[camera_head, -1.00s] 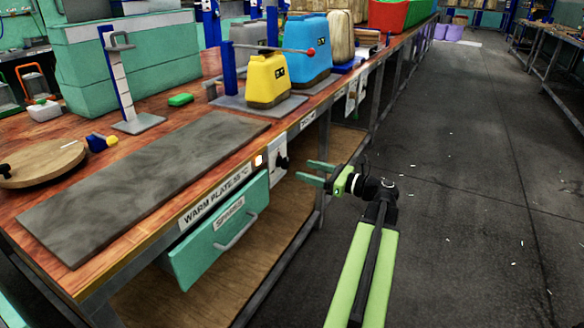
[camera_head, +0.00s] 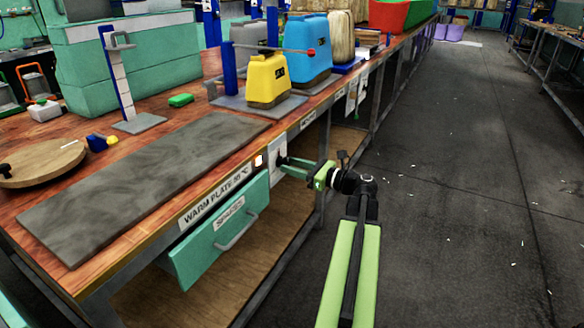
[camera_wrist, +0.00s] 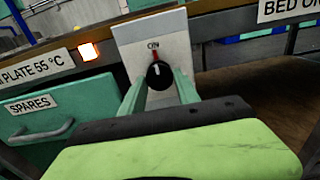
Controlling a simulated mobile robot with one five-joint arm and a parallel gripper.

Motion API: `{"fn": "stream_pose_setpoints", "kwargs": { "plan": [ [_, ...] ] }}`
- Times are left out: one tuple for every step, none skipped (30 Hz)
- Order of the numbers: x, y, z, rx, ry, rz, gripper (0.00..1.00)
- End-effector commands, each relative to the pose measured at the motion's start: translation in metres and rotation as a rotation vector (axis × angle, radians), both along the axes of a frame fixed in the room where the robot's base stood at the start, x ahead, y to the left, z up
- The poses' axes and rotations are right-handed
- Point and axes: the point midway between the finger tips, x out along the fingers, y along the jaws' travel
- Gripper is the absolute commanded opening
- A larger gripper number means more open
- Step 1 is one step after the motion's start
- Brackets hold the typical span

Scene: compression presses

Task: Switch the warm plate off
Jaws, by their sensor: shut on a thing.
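The warm plate (camera_head: 130,180) is a flat grey slab on the wooden bench, with a "WARM PLATE 55 °C" label on the bench edge below it. Its switch panel (camera_wrist: 178,35) is pale and carries a black round knob (camera_wrist: 159,75). The knob's mark points up at the word ON. A small lamp (camera_wrist: 88,51) beside the panel glows orange; it also shows in the head view (camera_head: 259,161). My gripper (camera_head: 286,164) is at the panel; in the wrist view its green fingers (camera_wrist: 160,82) stand on both sides of the knob, shut on it.
A green drawer (camera_head: 220,235) labelled SPARES stands partly out below the plate, left of my gripper. A yellow container (camera_head: 267,82) and a blue one (camera_head: 308,50) stand on the bench behind.

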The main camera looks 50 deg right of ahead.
Motion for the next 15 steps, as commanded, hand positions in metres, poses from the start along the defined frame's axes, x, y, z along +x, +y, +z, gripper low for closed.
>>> {"fn": "stream_pose_setpoints", "kwargs": {
  "plan": [
    [-0.0002, 0.0004, -0.0001, 0.0, 0.0, 0.001, 0.11],
    [-0.0003, 0.0003, -0.0001, 0.0, 0.0, 0.001, 0.07],
    [-0.0004, 0.0003, -0.0001, 0.0, 0.0, 0.001, 0.01],
    [-0.0004, 0.0003, -0.0002, 0.0, 0.0, 0.001, 0.0],
    [-0.002, 0.0074, -0.0002, 0.0, 0.0, 0.001, 0.0],
    [-0.0013, 0.0036, -0.0002, -0.001, 0.001, 0.001, 0.0],
    [-0.0014, 0.0026, -0.0002, -0.002, 0.0, 0.002, 0.0],
    [-0.0016, 0.002, -0.0003, -0.004, 0.0, 0.003, 0.0],
    [-0.0017, 0.0012, -0.0004, -0.008, -0.001, 0.003, 0.0],
    [-0.0019, 0.0009, -0.0004, -0.013, -0.002, 0.003, 0.0],
    [-0.002, 0.0006, -0.0004, -0.018, -0.003, 0.003, 0.0],
    [-0.002, 0.0003, -0.0005, -0.027, -0.005, 0.003, 0.0],
    [-0.0021, 0.0001, -0.0005, -0.036, -0.007, 0.003, 0.0],
    [-0.0022, 0.0, -0.0005, -0.048, -0.01, 0.003, 0.0],
    [-0.0022, -0.0002, -0.0005, -0.065, -0.014, 0.003, 0.0]
  ]
}}
